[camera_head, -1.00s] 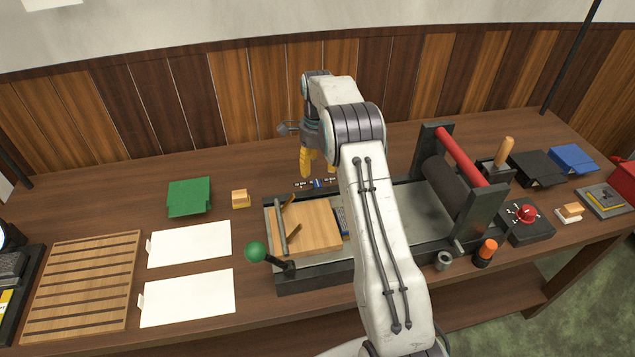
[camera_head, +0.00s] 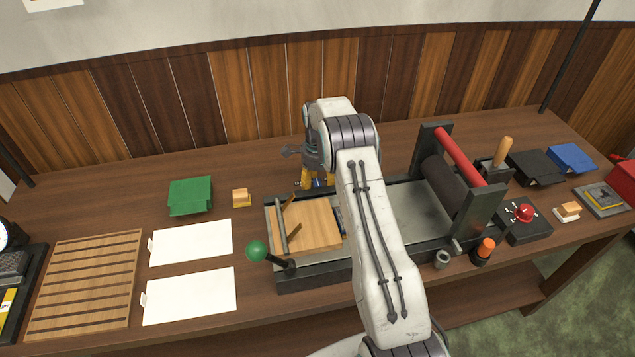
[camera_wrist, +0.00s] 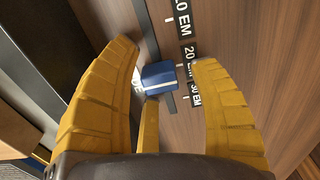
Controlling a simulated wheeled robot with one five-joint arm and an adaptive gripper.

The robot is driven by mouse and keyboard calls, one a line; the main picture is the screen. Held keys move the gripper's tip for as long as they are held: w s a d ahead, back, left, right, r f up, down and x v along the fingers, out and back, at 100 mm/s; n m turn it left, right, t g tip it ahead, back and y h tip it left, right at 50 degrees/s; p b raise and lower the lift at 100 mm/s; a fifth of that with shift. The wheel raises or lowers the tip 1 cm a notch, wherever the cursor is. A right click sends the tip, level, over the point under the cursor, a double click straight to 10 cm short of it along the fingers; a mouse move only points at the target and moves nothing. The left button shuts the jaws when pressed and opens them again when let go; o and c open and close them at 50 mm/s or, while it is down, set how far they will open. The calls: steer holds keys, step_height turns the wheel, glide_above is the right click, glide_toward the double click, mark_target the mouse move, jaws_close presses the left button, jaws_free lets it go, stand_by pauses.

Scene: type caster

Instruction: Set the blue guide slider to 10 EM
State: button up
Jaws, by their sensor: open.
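The blue guide slider (camera_wrist: 158,78) has a white line across it and sits on a dark rail (camera_wrist: 146,30) in the wrist view. The partly cut-off label (camera_wrist: 181,14) above appears to be 10 EM. The 30 EM label (camera_wrist: 195,94) is below. My gripper (camera_wrist: 168,58) is open, with yellow fingers on either side of the slider and visible gaps to it. In the head view my gripper (camera_head: 317,182) is low over the scale, mostly hiding the slider.
The press bed with a wooden block (camera_head: 315,222) lies just in front of the scale. The press roller (camera_head: 446,186) stands to the right. A green-knobbed lever (camera_head: 257,251) is at the front left. The table behind the scale is clear.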

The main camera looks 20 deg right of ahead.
jaws_close()
stand_by(0.5)
